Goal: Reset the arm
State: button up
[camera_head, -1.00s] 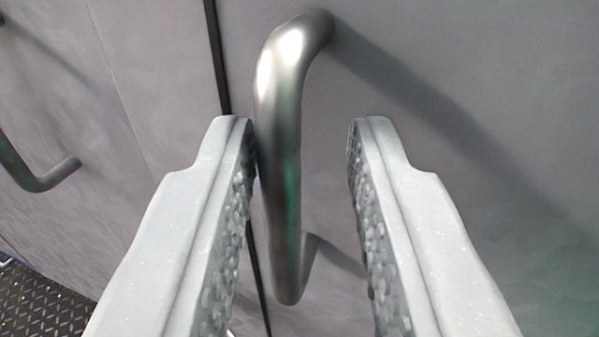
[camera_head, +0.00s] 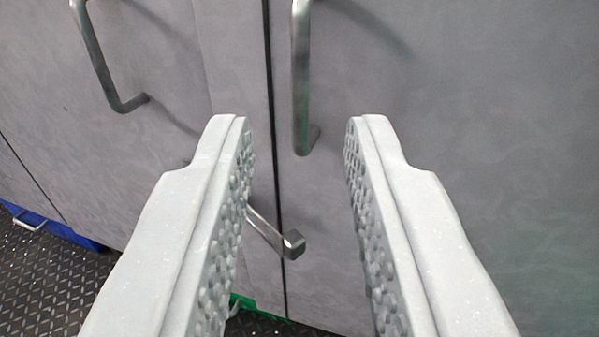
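My gripper (camera_head: 298,128) is open and empty, its two pale, knobbly-padded fingers wide apart in front of grey cabinet doors. A metal bar handle (camera_head: 300,85) on the right door (camera_head: 450,90) stands upright beyond and above the fingertips, in the gap between them in the picture. Its top is cut off by the frame edge. I see no contact between the fingers and the handle.
A second bar handle (camera_head: 97,60) is on the door at upper left. A square-ended metal lever (camera_head: 290,243) sticks out low, partly behind the left finger. Dark diamond-plate floor (camera_head: 50,285) shows at lower left, with a blue strip (camera_head: 65,232) and a green piece (camera_head: 245,302).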

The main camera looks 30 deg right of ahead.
jog(key=w+a+r+y, duration=0.2)
jog(key=w+r+y, duration=0.2)
jog(key=w+r, duration=0.45)
jog(key=w+a+r+y, duration=0.3)
jog(key=w+r, duration=0.3)
jog(key=r, duration=0.5)
jog(key=w+d+r+n+t+y+p, duration=0.1)
jog(key=d+r+y, duration=0.2)
jog(key=r, duration=1)
jog(key=w+d+r+n+t+y, duration=0.1)
jog(key=d+r+y, duration=0.15)
jog(key=r, duration=0.95)
jog(key=s+d+r+n+y, duration=0.15)
jog(key=s+d+r, duration=0.35)
jog(key=r, duration=0.5)
jog(key=s+d+r+n+y, duration=0.1)
jog(key=s+d+r+n, duration=0.2)
jog(key=s+d+r, duration=0.45)
jog(key=s+d+r+h, duration=0.2)
jog(key=s+d+r, duration=0.3)
jog(key=s+d, duration=0.3)
jog(key=s+d+r+g+h+p, duration=0.1)
jog(key=s+d+r+h, duration=0.2)
jog(key=s+d+r, duration=0.2)
jog(key=s+d, duration=0.3)
jog(key=shift+s+g, duration=0.3)
jog(key=shift+s, duration=0.05)
